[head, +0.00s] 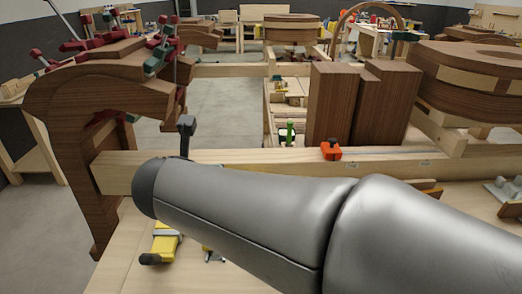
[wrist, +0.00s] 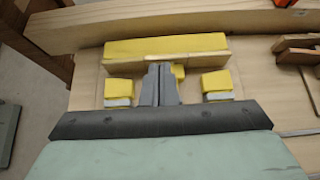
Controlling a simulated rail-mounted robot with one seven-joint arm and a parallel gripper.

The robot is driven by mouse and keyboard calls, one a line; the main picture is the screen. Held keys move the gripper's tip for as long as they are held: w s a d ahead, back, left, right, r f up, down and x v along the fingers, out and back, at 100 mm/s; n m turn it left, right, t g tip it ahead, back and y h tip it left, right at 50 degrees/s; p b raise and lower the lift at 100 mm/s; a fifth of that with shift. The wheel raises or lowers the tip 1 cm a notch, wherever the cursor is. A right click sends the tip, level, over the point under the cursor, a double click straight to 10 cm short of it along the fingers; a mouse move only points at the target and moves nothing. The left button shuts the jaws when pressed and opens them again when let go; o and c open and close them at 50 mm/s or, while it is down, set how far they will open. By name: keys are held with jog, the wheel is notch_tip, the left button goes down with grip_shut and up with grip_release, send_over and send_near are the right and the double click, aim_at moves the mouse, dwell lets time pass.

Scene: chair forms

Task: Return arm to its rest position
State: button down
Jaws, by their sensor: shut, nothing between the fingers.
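In the wrist view my gripper (wrist: 159,72) is at the centre. Its two grey fingers are together, with nothing between them. The fingers point at a long yellow-topped wooden block (wrist: 165,48) on the bench; I cannot tell whether they touch it. Smaller yellow-topped pieces stand to the left (wrist: 118,90) and right (wrist: 217,83) of the fingers. In the head view my grey arm reaches from the lower right to the left middle, over the bench. The gripper itself is hidden there.
A dark curved wooden form (head: 95,85) with red and green clamps stands left. A yellow clamp (head: 165,240) lies below my arm. A pale beam (head: 270,160) runs behind it, with an orange clamp (head: 331,150) and dark wooden blocks (head: 335,100). Round forms (head: 465,75) stand right.

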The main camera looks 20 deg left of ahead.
jog(key=w+d+f+m+h, duration=0.25)
jog(key=d+m, duration=0.25)
jog(key=d, duration=0.3)
jog(key=w+d+f+m+h, duration=0.1)
jog(key=w+d+m+h, duration=0.1)
jog(key=w+d+m, duration=0.35)
jog(key=s+d+f+m+g+h, duration=0.1)
jog(key=d+f+m+g, duration=0.15)
jog(key=d+m, duration=0.55)
jog(key=s+d+f+m+g+h, duration=0.15)
jog(key=d+f+m, duration=0.25)
jog(key=d, duration=0.8)
jog(key=s+d+f+m+g+y, duration=0.2)
jog(key=s+d+f+m+g, duration=0.3)
jog(key=s+d+m, duration=0.7)
jog(key=d+f+m, duration=0.1)
jog(key=f+m, duration=0.1)
jog(key=m, duration=0.5)
jog(key=shift+s+d, duration=0.2)
jog(key=shift+s, duration=0.05)
